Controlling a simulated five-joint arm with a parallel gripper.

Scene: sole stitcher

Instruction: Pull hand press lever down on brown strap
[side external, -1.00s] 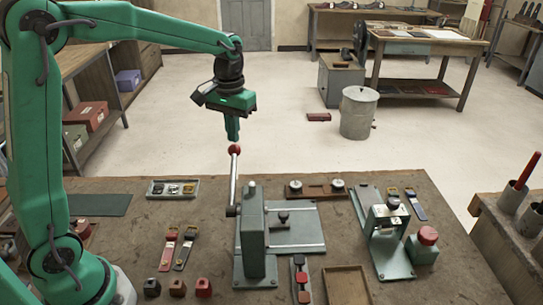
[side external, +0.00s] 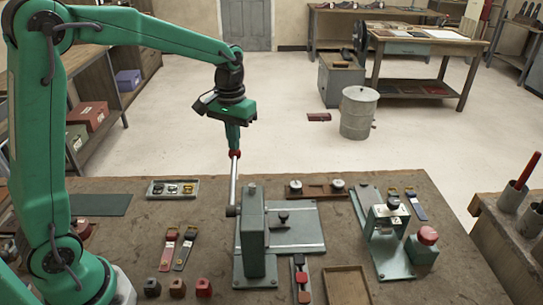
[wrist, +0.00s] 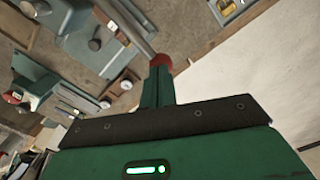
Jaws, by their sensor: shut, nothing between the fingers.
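The hand press (side external: 257,232) stands on the bench as a grey-green column with a flat base plate (side external: 297,232) to its right. Its lever (side external: 234,183) is a thin metal rod rising steeply on the column's left, topped by a red ball knob (side external: 235,154). My gripper (side external: 233,147) points down, shut and empty, with its tips at the top of the knob. In the wrist view the knob (wrist: 160,62) shows just beyond the closed fingers (wrist: 158,84), seemingly touching them. I cannot make out a brown strap in the press.
A second device (side external: 388,222) with a red-topped block (side external: 427,236) stands right of the press. A buckle tray (side external: 157,188), straps (side external: 168,249), small blocks (side external: 178,287) and an empty wooden tray (side external: 346,287) lie around it.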

